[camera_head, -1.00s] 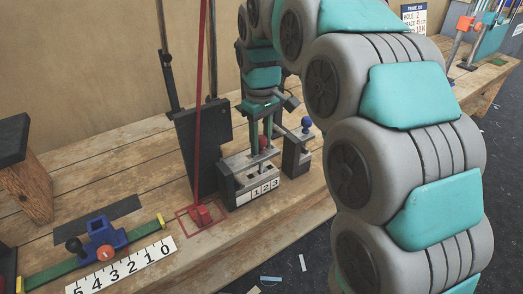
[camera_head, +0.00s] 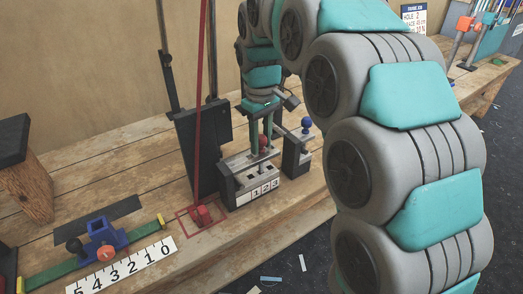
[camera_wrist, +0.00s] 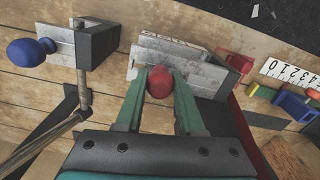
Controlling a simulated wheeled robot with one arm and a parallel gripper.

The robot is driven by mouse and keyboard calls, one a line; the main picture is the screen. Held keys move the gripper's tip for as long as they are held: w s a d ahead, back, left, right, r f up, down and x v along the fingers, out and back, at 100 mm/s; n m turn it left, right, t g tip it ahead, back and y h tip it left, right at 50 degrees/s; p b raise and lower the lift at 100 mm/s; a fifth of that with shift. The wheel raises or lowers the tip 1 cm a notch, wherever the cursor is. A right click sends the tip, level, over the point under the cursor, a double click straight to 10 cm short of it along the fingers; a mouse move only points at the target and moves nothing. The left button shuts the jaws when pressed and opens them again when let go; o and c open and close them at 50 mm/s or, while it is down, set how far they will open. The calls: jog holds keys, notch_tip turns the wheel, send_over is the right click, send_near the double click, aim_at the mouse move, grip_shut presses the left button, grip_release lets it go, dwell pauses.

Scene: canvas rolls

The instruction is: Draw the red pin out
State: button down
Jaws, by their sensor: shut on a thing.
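The red pin shows its round red head (camera_wrist: 159,82) between my gripper's green fingers in the wrist view. In the head view the red head (camera_head: 263,141) sits just above a grey metal block with a strip numbered 1 2 3 (camera_head: 264,187). My gripper (camera_head: 264,138) is shut on the red pin, pointing down over the block. The pin's lower part is hidden by the fingers and block, so I cannot tell how deep it sits.
A blue-knobbed pin (camera_head: 306,123) stands on a dark post to the right. A dark upright panel (camera_head: 203,150) and a slanted red rod (camera_head: 200,95) stand left of the block. A numbered ruler (camera_head: 121,265) and blue slider (camera_head: 106,236) lie at front left.

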jog(key=shift+r+p, duration=2.2)
jog(key=shift+r, duration=2.9)
